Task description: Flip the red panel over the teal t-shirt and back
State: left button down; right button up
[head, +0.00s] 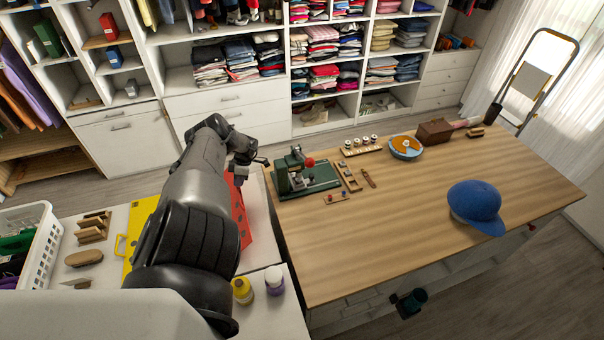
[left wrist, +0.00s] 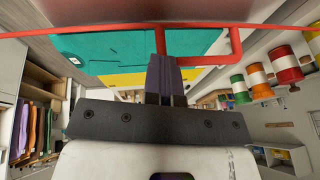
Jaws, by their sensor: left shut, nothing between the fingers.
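The red panel (head: 240,212) stands steeply tilted behind my left forearm in the head view, partly hidden by it. In the left wrist view, the red panel (left wrist: 80,31) shows as a thin red edge across the top, with a red handle loop (left wrist: 237,48) on it. The teal t-shirt (left wrist: 110,48) lies flat over a yellow board (left wrist: 140,80); my arm hides the shirt in the head view. My left gripper (left wrist: 165,62) is shut and empty, its fingertips close to the handle loop; contact cannot be told. It also shows in the head view (head: 258,162).
A white basket (head: 45,250) stands at the left, beside brushes.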

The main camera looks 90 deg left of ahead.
pick_arm(q)
notch_tip(320, 180, up, 12)
jog(key=a+p, duration=0.2)
jog(key=p, duration=0.4)
jog(key=shift+w+a+r, duration=0.15)
jog(key=shift+w+r, duration=0.05)
jog(key=shift+w, duration=0.05)
